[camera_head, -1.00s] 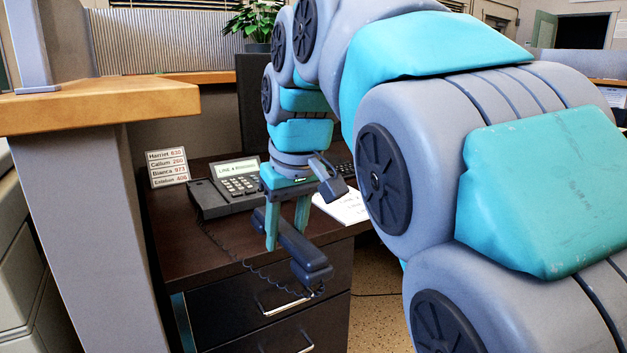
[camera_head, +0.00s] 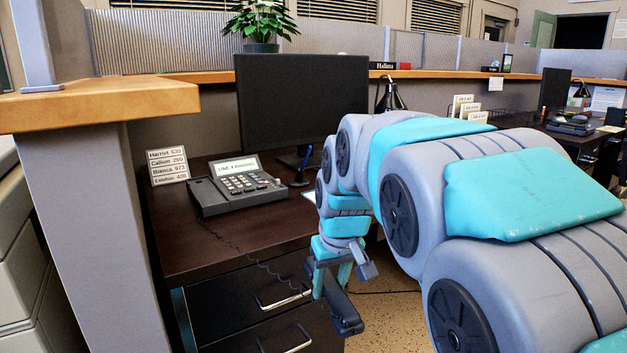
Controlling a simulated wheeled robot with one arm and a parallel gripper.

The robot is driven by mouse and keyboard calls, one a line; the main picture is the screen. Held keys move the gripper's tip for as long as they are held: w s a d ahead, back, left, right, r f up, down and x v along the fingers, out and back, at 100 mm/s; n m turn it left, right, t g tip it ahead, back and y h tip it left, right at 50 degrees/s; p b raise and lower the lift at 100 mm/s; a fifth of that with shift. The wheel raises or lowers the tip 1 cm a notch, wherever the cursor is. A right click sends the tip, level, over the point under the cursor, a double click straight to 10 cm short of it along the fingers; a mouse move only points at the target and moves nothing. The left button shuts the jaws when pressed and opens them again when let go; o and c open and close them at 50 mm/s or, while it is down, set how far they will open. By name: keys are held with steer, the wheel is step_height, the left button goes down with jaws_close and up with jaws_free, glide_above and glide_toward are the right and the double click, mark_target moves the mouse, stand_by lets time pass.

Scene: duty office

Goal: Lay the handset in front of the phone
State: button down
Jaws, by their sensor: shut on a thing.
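The desk phone (camera_head: 238,187) stands on the dark desk, with a lit display and a keypad. The dark handset (camera_head: 343,313) hangs in my gripper (camera_head: 331,283), whose teal fingers are shut on it. It is tilted, its lower end toward the camera, and sits past the desk's right front corner, over the drawers' edge and the floor in the picture. A coiled cord (camera_head: 262,268) runs from the phone over the desk's front edge toward the handset. The handset's upper part is partly hidden by my gripper.
The desk top (camera_head: 215,240) in front of the phone is clear. A name card (camera_head: 168,166) stands left of the phone, a pen holder (camera_head: 300,177) right of it, and a monitor (camera_head: 300,105) behind. A wooden counter (camera_head: 100,101) rises at left. Drawers (camera_head: 245,300) are below.

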steer(key=w+d+f+m, duration=0.1)
steer(key=w+d+f, duration=0.1)
steer(key=d+f, duration=0.2)
steer(key=w+d+f+m, duration=0.1)
steer(key=w+d+f, duration=0.2)
steer(key=f, duration=0.8)
steer(key=w+d+f+m+h, duration=0.1)
steer(key=w+d+f+m, duration=0.1)
steer(key=d+f, duration=0.3)
steer(key=x, duration=0.3)
steer(key=shift+f, duration=0.25)
